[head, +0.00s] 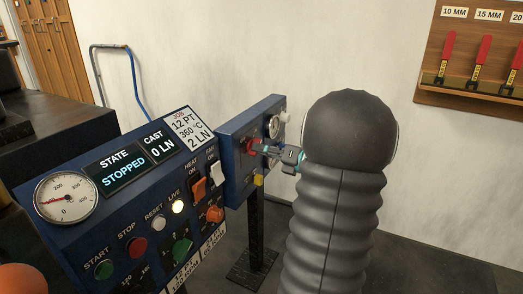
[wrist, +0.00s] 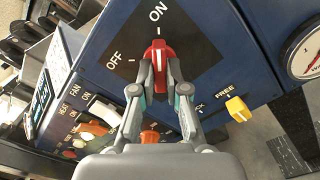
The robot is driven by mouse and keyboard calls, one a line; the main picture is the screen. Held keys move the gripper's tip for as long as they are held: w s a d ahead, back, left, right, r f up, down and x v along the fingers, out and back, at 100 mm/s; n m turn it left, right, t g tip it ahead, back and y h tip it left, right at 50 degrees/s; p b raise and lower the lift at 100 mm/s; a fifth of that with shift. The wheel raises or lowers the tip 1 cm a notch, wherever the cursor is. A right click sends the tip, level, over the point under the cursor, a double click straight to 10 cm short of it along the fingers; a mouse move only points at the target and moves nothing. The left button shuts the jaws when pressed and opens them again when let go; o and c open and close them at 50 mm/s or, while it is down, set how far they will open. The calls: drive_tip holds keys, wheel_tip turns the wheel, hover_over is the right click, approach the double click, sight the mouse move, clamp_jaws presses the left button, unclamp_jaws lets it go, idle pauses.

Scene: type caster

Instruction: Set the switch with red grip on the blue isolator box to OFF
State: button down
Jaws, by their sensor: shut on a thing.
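The blue isolator box (head: 237,128) stands on a dark post right of the control panel in the head view. Its red grip (wrist: 160,48) shows in the wrist view on a black plate marked ON at the top and OFF to the left. The grip's upper end points at the ON mark. My gripper (wrist: 160,78) is shut on the red grip, one finger on each side, and the fingers hide part of its lower end. In the head view the red grip (head: 252,146) is partly covered by my gripper (head: 266,151).
A yellow switch (wrist: 238,108) sits low on the box, right of the grip, with FREE above it and a partly hidden label at its left. A gauge (wrist: 305,52) is farther right. The control panel (head: 128,212) is close on the left; its display reads STOPPED.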

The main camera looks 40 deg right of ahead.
drive_tip(key=shift+d+n+b, duration=0.1)
drive_tip(key=shift+n+b, duration=4.5)
drive_tip(key=shift+n, duration=4.2)
drive_tip(key=c, duration=1.2)
unclamp_jaws()
